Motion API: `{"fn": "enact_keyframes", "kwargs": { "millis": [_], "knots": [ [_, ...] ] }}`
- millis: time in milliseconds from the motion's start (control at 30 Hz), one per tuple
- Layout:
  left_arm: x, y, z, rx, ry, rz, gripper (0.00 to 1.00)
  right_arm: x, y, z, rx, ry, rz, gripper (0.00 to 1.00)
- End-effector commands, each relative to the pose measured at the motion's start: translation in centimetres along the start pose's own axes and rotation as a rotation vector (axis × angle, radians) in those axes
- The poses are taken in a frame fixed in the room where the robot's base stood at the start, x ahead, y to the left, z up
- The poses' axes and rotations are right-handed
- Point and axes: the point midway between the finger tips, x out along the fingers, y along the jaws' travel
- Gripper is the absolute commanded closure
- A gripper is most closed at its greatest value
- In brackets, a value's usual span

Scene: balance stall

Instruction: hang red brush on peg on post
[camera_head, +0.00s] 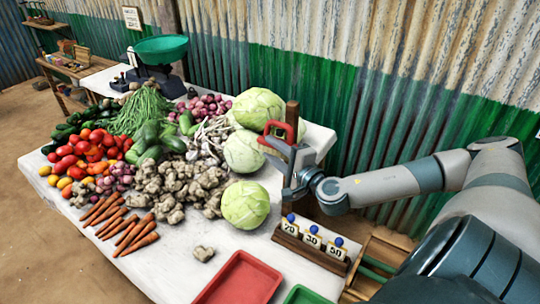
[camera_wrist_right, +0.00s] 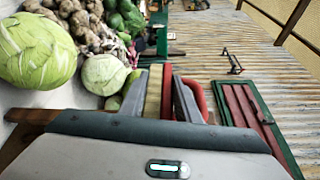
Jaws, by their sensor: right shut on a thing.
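The red brush (camera_head: 278,128) is in my right gripper (camera_head: 280,148), above the table's right end. Its red looped handle shows above the fingers in the head view. In the wrist view, the red brush (camera_wrist_right: 197,97) shows between and beside the fingers, with a tan strip against its red body. My right gripper (camera_wrist_right: 167,90) is shut on it. The brown wooden post (camera_head: 292,112) stands right by the brush, its lower part mostly hidden by the gripper. I cannot make out the peg, nor whether the brush touches the post. My left gripper is not in view.
Cabbages (camera_head: 245,205) lie close left of the gripper. A wooden stand with price tags (camera_head: 310,240) is below it. A red tray (camera_head: 238,280) and a green tray (camera_head: 305,296) lie in front. A corrugated wall (camera_head: 400,80) rises behind. A green-pan scale (camera_head: 161,50) stands far left.

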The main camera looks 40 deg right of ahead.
Motion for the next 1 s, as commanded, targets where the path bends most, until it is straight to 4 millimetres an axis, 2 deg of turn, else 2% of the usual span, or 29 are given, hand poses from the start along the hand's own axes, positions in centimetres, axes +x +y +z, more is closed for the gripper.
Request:
{"fn": "enact_keyframes", "kwargs": {
  "millis": [233,500,1000],
  "knots": [
    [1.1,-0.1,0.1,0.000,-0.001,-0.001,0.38,0.5,-0.1,-1.2,-0.001,0.000,-0.001,0.99],
    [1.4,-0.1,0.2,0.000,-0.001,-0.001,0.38,0.9,0.2,-2.2,-0.001,0.000,-0.001,0.99],
    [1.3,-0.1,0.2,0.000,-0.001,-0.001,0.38,1.1,0.4,-2.5,0.000,-0.001,-0.001,0.99]
  ]
}}
